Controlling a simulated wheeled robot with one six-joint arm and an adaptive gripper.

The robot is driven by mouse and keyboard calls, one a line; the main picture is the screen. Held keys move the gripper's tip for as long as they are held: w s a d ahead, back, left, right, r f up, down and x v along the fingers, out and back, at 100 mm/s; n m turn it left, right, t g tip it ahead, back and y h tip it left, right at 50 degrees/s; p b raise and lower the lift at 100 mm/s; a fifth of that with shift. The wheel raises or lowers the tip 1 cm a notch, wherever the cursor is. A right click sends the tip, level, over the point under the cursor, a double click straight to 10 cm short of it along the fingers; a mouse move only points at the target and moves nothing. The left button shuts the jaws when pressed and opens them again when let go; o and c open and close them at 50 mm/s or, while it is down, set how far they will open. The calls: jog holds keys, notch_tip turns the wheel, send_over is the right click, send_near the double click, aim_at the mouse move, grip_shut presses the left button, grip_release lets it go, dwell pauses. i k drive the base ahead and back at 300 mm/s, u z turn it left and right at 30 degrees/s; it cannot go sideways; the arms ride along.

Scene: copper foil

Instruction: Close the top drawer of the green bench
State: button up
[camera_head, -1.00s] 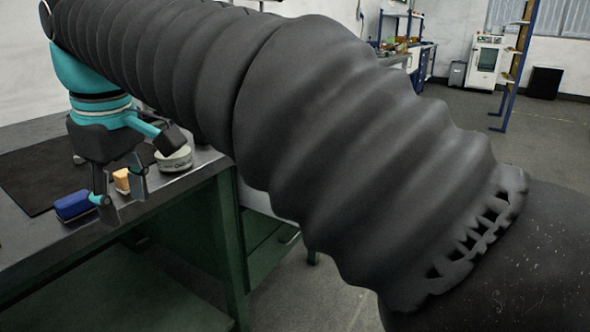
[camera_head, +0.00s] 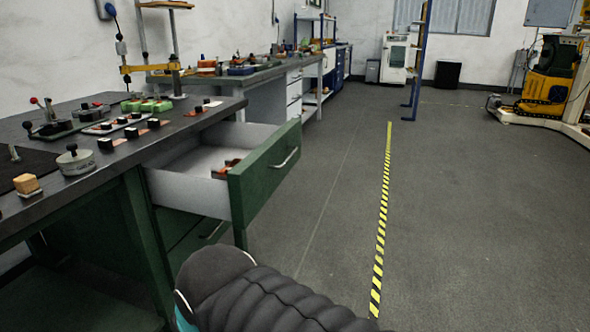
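The green bench (camera_head: 150,232) stands at the left with a dark worktop. Its top drawer (camera_head: 262,180) is pulled well out to the right. It has a green front, a silver handle (camera_head: 285,158) and pale inner walls. Some reddish-brown items (camera_head: 226,168) lie inside the drawer. A lower drawer (camera_head: 200,238) under it looks shut. My black sleeved arm shows at the bottom centre, below the open drawer, with a bit of teal at its left edge. My gripper is out of view.
On the worktop are a round grey weight (camera_head: 76,160), a wooden block (camera_head: 27,185), several small black blocks and a green item (camera_head: 146,105). The floor right of the drawer is clear, with a yellow-black stripe (camera_head: 383,215). A second bench stands behind.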

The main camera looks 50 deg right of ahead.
aim_at(183, 176)
jog(key=k, duration=0.8)
jog(key=z, duration=1)
jog(key=i, duration=0.7)
jog(key=z, duration=0.6)
jog(key=i, duration=0.75)
jog(key=u, duration=0.55)
jog(key=i, duration=0.6)
jog(key=z, duration=0.95)
jog(key=k, duration=0.4)
jog(key=u, duration=1.05)
